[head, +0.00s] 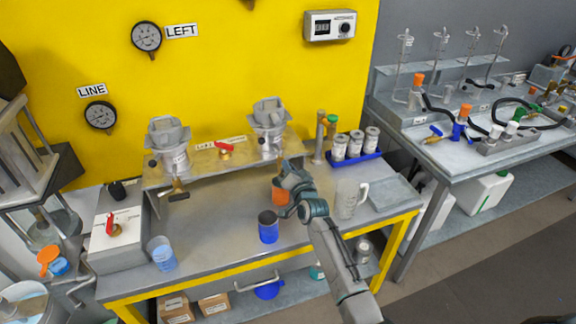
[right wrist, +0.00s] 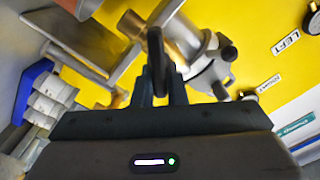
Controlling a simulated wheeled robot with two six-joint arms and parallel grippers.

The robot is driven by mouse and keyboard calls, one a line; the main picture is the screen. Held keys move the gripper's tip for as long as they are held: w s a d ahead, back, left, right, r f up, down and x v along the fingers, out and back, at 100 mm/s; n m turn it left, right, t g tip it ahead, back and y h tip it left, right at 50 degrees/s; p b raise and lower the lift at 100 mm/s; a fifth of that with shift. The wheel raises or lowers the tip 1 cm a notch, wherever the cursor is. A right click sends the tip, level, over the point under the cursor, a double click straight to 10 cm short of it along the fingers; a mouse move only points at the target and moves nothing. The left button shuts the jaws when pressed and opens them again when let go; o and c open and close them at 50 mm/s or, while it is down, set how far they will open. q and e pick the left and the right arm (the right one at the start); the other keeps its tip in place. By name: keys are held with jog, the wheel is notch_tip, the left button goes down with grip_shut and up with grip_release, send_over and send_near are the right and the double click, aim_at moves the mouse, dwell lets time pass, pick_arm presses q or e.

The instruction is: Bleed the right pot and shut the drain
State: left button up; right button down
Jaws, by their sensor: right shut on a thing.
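The right pot (head: 270,125) is a grey metal vessel with a clamped lid, set in the raised bench shelf; it also shows in the right wrist view (right wrist: 190,45). My right gripper (head: 284,172) is just below the pot's front, at its drain. In the right wrist view its fingers (right wrist: 162,88) are shut on the dark drain lever (right wrist: 157,55), beside a brass-coloured fitting (right wrist: 131,22). In the head view my gripper hides most of this drain. An orange container (head: 279,196) stands below, partly covered by my gripper. My left gripper is not in view.
The left pot (head: 168,145) has its own drain lever (head: 178,196). A blue tray (head: 358,162) holds grey canisters. A red-handled valve (head: 224,150) sits between the pots.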

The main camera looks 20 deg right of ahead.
jog(key=m, duration=0.4)
jog(key=shift+d+f+m, duration=0.25)
jog(key=shift+f+m, duration=0.05)
jog(key=shift+f, duration=0.05)
jog(key=shift+f+m, duration=0.2)
jog(key=shift+m, duration=0.9)
jog(key=shift+f+m, duration=0.15)
jog(key=shift+m, duration=0.95)
jog(key=c, duration=1.5)
grip_release()
jog(key=shift+o, duration=0.2)
jog(key=shift+s+p, duration=0.1)
jog(key=shift+p, duration=0.25)
jog(key=s+p, duration=0.2)
jog(key=s, duration=0.8)
jog(key=shift+s+d+p, duration=0.25)
jog(key=shift+s+p, duration=0.05)
jog(key=shift+p, duration=0.05)
